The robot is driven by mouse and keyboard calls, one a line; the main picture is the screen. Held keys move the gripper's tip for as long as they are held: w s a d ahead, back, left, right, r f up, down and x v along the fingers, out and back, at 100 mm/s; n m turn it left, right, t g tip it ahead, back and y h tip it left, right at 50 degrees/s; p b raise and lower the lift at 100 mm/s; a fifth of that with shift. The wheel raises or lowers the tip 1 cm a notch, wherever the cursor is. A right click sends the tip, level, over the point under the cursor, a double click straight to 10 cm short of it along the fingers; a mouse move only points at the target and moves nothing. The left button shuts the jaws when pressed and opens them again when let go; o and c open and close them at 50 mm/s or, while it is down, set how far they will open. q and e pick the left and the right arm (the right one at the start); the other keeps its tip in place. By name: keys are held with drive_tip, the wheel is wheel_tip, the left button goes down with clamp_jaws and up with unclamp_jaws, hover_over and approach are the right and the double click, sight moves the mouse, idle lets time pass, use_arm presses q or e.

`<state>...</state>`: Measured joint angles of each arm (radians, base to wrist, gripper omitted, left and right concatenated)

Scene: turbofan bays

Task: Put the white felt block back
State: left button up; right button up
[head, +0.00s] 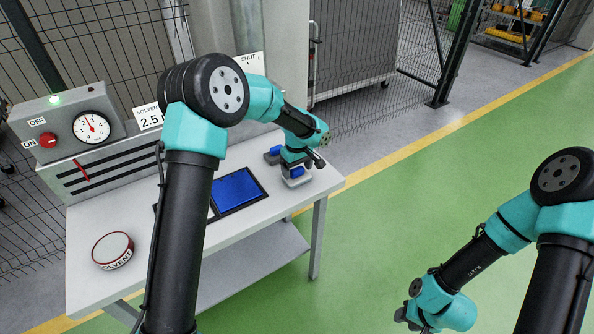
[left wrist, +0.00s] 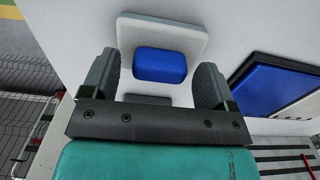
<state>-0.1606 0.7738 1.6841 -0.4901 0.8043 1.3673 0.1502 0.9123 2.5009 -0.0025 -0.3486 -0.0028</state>
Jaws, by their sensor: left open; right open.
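My left gripper (left wrist: 153,88) is open above the bench, its fingers on either side of a pale rounded slab with a blue block (left wrist: 160,65) on top. I take this slab (left wrist: 190,35) for the felt block; its fingers look apart from the blue part. In the head view the left gripper (head: 301,163) is at the bench's right end. My right gripper (head: 416,318) hangs over the floor, small and partly hidden.
A dark-framed tray with a blue panel (head: 237,189) lies mid-bench; it also shows in the left wrist view (left wrist: 262,84). A round solvent tin (head: 112,250) stands front left. A gauge panel (head: 90,128) lines the back. My left arm hides part of the bench (head: 250,225).

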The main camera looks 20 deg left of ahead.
sight(297, 169)
use_arm(q)
wheel_tip(297, 169, up, 11)
idle(0.4)
idle(0.5)
